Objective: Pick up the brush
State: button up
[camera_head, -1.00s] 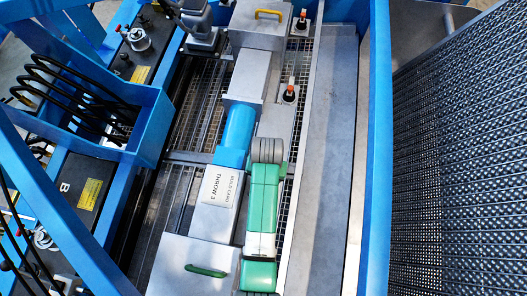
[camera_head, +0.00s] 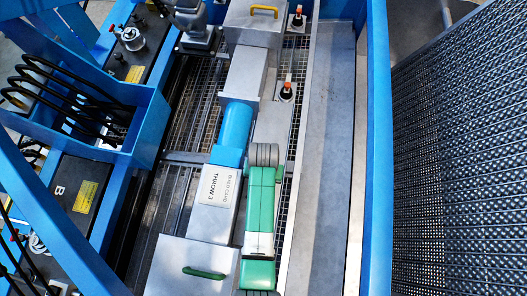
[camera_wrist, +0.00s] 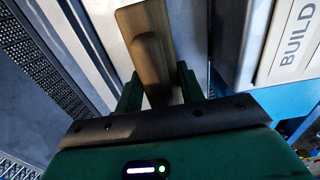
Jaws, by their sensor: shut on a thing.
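The brush (camera_wrist: 150,40) shows in the wrist view as a brown, wood-coloured piece with a rounded raised part along its middle. It sits between the two dark green fingers of my gripper (camera_wrist: 160,90), which are shut on it. Its far end points to the top of the wrist view, and its bristles cannot be made out. In the head view my green and white arm (camera_head: 260,205) lies beside the label, and my gripper and the brush cannot be made out there.
A white label (camera_head: 218,187) reading THROW 3 lies left of my arm. Beyond are a blue cylinder (camera_head: 236,125), a grey box with a yellow handle (camera_head: 264,10) and an orange-topped knob (camera_head: 286,90). A blue frame post (camera_head: 378,150) and dark mesh panel (camera_head: 460,150) stand right.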

jog(key=r+p, duration=0.2)
jog(key=p, duration=0.1)
jog(key=s+r+p, duration=0.1)
jog(key=r+p, duration=0.1)
jog(key=p, duration=0.1)
jog(key=shift+r, duration=0.35)
jog(key=s+p, duration=0.3)
jog(key=s, duration=0.1)
jog(key=s+p, duration=0.4)
jog(key=s, duration=0.1)
jog(key=s+a+p, duration=0.1)
jog(key=s+p, duration=0.3)
jog(key=s, duration=0.1)
jog(key=shift+r, duration=0.35)
jog(key=shift+s+f, duration=0.2)
jog(key=shift+s, duration=0.25)
